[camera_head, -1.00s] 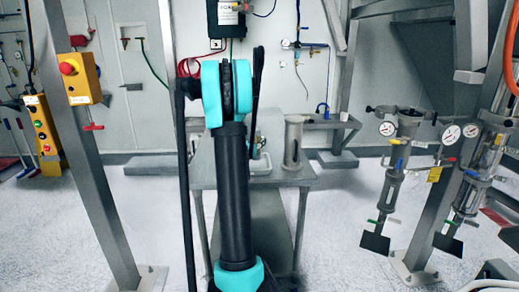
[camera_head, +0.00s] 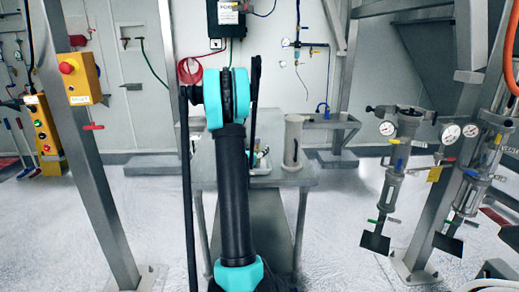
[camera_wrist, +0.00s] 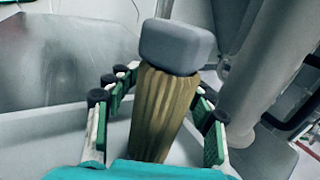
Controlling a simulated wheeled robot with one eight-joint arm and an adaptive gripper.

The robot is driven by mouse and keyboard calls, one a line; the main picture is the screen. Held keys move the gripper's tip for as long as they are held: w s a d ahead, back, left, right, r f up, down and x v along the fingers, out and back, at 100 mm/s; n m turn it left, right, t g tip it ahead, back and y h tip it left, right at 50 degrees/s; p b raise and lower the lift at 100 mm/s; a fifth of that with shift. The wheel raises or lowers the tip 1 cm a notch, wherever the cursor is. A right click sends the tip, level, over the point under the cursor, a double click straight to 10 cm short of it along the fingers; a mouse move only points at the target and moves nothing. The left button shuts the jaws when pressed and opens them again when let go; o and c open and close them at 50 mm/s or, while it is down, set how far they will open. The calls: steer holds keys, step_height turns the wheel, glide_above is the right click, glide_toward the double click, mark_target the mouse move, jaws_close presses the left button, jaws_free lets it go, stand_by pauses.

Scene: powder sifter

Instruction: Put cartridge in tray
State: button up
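In the wrist view, a brown, ribbed, cylindrical piece with a grey cap (camera_wrist: 178,47), which looks like the cartridge (camera_wrist: 160,105), stands tilted between the fingers of my gripper (camera_wrist: 165,85). The fingers lie on both sides of it, with gaps along their lengths. Whether the tips press on it is unclear. Its lower end is hidden behind the teal part of my gripper. In the head view my arm hides the gripper and the cartridge. A shallow tray (camera_head: 261,170) sits on the table, partly behind my arm, with small items in it.
A grey upright cylinder (camera_head: 293,142) stands on the table (camera_head: 305,180) right of the tray; a large grey cylinder (camera_wrist: 265,70) also shows in the wrist view. Steel posts (camera_head: 88,160) stand left and right. Gauged devices (camera_head: 392,180) hang at the right.

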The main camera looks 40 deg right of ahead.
steer(key=shift+r, duration=0.15)
steer(key=v, duration=1.2)
steer(key=s+a+f+m+g+y, duration=0.1)
steer(key=s+a+f+m+y, duration=0.3)
steer(key=s+a+m, duration=0.3)
steer(key=s+a+f+m+g+y, duration=0.1)
steer(key=s+a+f+m+y, duration=0.4)
steer(key=a, duration=1)
steer(key=s+a+f+m+g+y, duration=0.2)
steer(key=s+a+f+m+y, duration=0.3)
steer(key=s+a+m, duration=0.6)
steer(key=shift+s+a+y, duration=0.2)
steer(key=shift+a+y, duration=0.35)
steer(key=shift+y, duration=0.45)
